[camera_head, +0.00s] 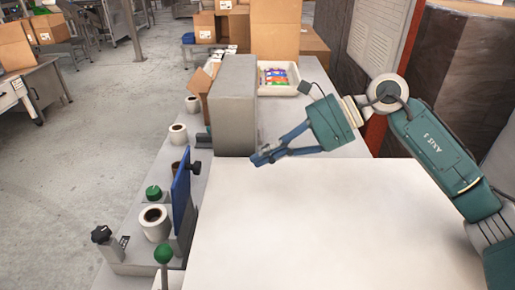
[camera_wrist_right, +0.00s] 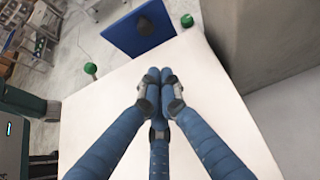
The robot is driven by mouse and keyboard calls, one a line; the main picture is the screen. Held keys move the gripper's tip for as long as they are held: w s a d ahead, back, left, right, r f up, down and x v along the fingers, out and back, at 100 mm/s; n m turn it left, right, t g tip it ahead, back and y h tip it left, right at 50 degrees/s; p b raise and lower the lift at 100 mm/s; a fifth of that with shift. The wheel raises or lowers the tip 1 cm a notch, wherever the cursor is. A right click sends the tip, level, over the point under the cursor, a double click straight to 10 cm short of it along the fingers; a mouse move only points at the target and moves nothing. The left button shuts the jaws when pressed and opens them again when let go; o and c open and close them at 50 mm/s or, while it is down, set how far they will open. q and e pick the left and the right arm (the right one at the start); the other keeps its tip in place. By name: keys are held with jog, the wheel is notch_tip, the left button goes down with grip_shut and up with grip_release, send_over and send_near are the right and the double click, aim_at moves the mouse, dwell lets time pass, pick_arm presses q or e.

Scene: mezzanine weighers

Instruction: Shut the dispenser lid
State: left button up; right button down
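The dispenser (camera_head: 135,253) sits at the left edge of the white tabletop, with a white roll (camera_head: 155,222) on it. Its blue lid (camera_head: 181,205) stands upright, raised open, with a black knob (camera_head: 194,168) on the side facing the table. In the right wrist view the blue lid (camera_wrist_right: 120,38) and its black knob (camera_wrist_right: 145,27) show beyond the fingers. My right gripper (camera_head: 262,158) is above the table, to the right of and behind the lid, apart from it. Its fingers are together, with nothing seen between them. My left gripper is out of view.
Green knobs (camera_head: 163,253) stand on the dispenser. A grey box (camera_head: 233,105) stands behind, near my right gripper. Beyond it are a tray of colourful packets (camera_head: 279,78) and cardboard boxes (camera_head: 275,28). The white tabletop (camera_head: 300,225) in front is clear.

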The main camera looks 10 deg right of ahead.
aim_at(235, 180)
jog(key=p+x, duration=0.2)
jog(key=x, duration=0.5)
jog(key=shift+w+a+p, duration=0.1)
jog(key=shift+a+p, duration=0.15)
jog(key=shift+p, duration=0.1)
jog(key=shift+w+a+r+p, duration=0.1)
jog(key=shift+a+r+p, duration=0.1)
jog(key=shift+a+p, duration=0.3)
jog(key=shift+w+a+r+p, duration=0.15)
jog(key=shift+a+p, duration=0.15)
jog(key=shift+a, duration=0.35)
jog(key=shift+w+a+f, duration=0.1)
jog(key=shift+w+a, duration=0.05)
jog(key=shift+a, duration=0.5)
jog(key=shift+p, duration=0.3)
